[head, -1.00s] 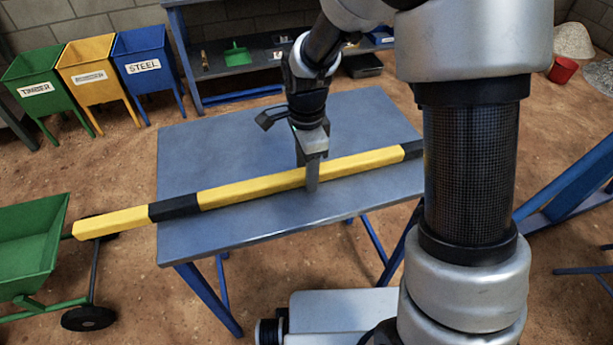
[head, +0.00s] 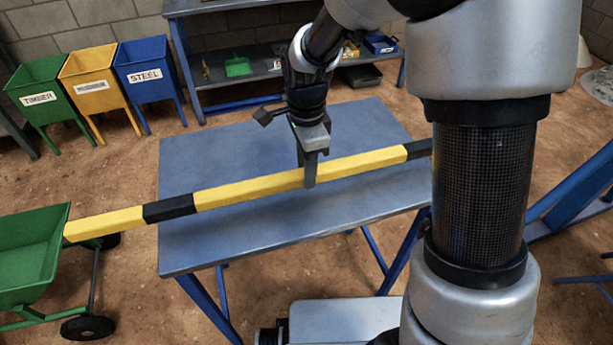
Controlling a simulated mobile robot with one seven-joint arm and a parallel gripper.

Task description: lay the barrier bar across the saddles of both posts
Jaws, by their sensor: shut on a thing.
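The barrier bar (head: 245,191) is long, yellow with black bands, and spans above the blue-grey table (head: 230,240). Its yellow left end sticks out past the table's left edge. Its right part is hidden behind my arm. My gripper (head: 309,183) points down and is shut on the bar right of its visible middle. The bar appears slightly above the tabletop. The posts and their saddles cannot be made out in this view.
A green wheeled cart (head: 35,255) stands at left, overlapping the bar's left end in the picture. Green (head: 45,85), yellow (head: 92,75) and blue bins (head: 147,65) stand behind. A workbench (head: 235,80) is at the back. A blue slanted frame (head: 580,190) is at right.

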